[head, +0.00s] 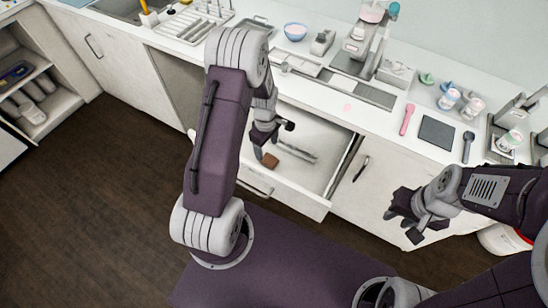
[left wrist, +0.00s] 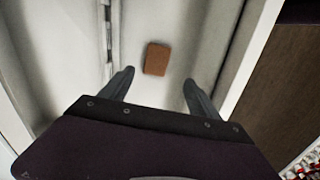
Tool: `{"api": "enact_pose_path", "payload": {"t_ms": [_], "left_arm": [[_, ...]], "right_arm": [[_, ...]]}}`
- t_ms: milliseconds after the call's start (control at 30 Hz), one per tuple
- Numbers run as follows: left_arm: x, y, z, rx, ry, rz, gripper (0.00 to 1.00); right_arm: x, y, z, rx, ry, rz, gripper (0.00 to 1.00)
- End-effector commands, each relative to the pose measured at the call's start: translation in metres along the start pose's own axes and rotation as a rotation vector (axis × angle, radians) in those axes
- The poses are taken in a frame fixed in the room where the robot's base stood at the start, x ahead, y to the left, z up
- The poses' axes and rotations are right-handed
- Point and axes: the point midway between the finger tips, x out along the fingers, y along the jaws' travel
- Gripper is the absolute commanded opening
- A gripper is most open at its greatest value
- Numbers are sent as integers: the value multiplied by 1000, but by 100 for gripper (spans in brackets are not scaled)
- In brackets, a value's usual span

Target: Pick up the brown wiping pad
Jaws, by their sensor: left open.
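The brown wiping pad (left wrist: 157,59) lies flat on the floor of an open white drawer. In the left wrist view it is ahead of my left gripper (left wrist: 158,88), roughly centred between the two fingers and apart from them. In the head view the pad (head: 271,161) shows beside the fingers. My left gripper (head: 265,142) is open and empty, reaching down over the drawer (head: 318,204). My right gripper (head: 404,222) is in front of the cabinet on the right, away from the pad; its fingers are dark and partly overlapped, so its opening is unclear.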

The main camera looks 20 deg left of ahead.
Motion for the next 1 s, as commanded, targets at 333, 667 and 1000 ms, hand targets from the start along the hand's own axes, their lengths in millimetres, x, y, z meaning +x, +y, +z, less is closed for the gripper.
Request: {"api": "enact_pose_path", "payload": {"t_ms": [333,667,1000], "left_arm": [[38,0,1,4,0,0,71],[85,4,2,4,-1,-2,71],[90,4,2,4,0,0,51]], "right_arm": [[-1,0,0,0,0,0,32],[-5,0,-1,0,0,0,32],[-5,0,-1,0,0,0,32]]}}
